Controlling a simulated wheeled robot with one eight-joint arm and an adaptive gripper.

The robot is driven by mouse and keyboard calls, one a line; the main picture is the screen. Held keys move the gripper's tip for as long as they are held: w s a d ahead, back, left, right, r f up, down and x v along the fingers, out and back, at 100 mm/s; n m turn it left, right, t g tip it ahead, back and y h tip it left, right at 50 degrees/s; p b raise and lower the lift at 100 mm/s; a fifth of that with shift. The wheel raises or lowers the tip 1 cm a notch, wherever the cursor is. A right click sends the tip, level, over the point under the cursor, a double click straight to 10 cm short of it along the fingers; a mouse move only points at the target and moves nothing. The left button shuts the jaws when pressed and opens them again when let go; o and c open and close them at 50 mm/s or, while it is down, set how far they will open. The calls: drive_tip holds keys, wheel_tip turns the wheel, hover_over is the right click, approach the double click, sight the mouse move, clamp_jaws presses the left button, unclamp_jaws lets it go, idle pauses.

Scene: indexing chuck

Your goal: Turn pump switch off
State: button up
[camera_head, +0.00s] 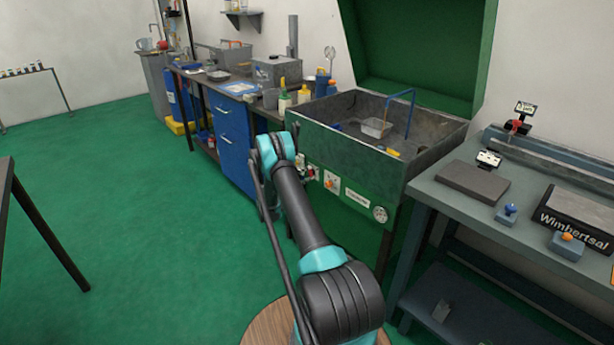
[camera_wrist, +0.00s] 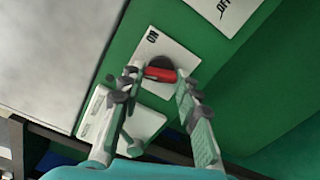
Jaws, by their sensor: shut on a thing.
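The pump switch shows in the wrist view as a red handle (camera_wrist: 160,73) with a dark round hub on a white plate (camera_wrist: 152,48) marked "ON". The plate is on the green front of the wash basin (camera_head: 345,157). My gripper (camera_wrist: 157,80) has its two fingers on either side of the red handle and is shut on it. The handle lies roughly crosswise between the fingertips. In the head view my arm hides most of the gripper, near the left end of the basin's front panel.
A second white plate (camera_wrist: 135,118) is close beside my left finger, and another label plate (camera_wrist: 217,12) is above right. Along the basin front are an orange knob (camera_head: 330,182) and a round gauge (camera_head: 380,214). A blue drawer cabinet (camera_head: 231,135) stands left of the arm.

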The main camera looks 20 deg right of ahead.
drive_tip(key=shift+n, duration=0.9)
drive_tip(key=shift+a, duration=0.1)
drive_tip(key=o, duration=1.1)
drive_tip(key=v, duration=1.2)
